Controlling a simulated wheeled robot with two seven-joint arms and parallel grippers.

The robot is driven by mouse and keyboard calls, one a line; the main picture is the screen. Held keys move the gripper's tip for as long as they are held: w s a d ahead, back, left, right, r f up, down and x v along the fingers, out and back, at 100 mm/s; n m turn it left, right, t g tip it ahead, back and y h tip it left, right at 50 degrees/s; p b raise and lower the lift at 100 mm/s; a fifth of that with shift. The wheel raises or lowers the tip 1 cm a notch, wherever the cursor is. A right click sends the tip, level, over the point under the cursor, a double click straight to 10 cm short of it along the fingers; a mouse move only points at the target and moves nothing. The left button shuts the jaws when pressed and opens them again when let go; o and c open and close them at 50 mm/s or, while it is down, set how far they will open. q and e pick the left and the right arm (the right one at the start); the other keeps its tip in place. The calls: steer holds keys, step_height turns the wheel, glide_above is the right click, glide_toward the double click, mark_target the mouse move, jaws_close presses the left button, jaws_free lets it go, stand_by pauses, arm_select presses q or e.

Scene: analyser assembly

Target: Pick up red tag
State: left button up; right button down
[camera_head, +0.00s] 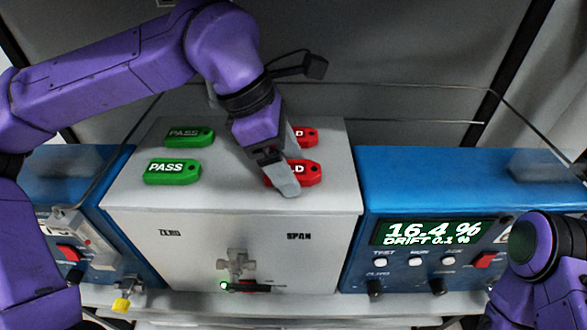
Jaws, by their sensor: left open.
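Two red tags lie on top of the white box (135,188), on its right half. The nearer red tag (309,173) is partly covered by my left gripper (287,184), whose fingers point down over its left part. I cannot tell whether the fingers touch it. The farther red tag (306,136) is also partly hidden behind the gripper. The visible lettering on both ends in "D". My left gripper is open. My right gripper is not in view; only part of my right arm shows at the lower right.
Two green PASS tags, one nearer (172,171) and one farther (189,136), lie on the left of the box top. A blue analyser (440,180) reading 16.4 % stands at right. A valve fitting (236,265) sticks out from the box front.

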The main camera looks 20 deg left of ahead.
arm_select(q)
steer(key=c, duration=1.1)
steer(key=shift+r, duration=0.15)
steer(key=shift+c, duration=0.2)
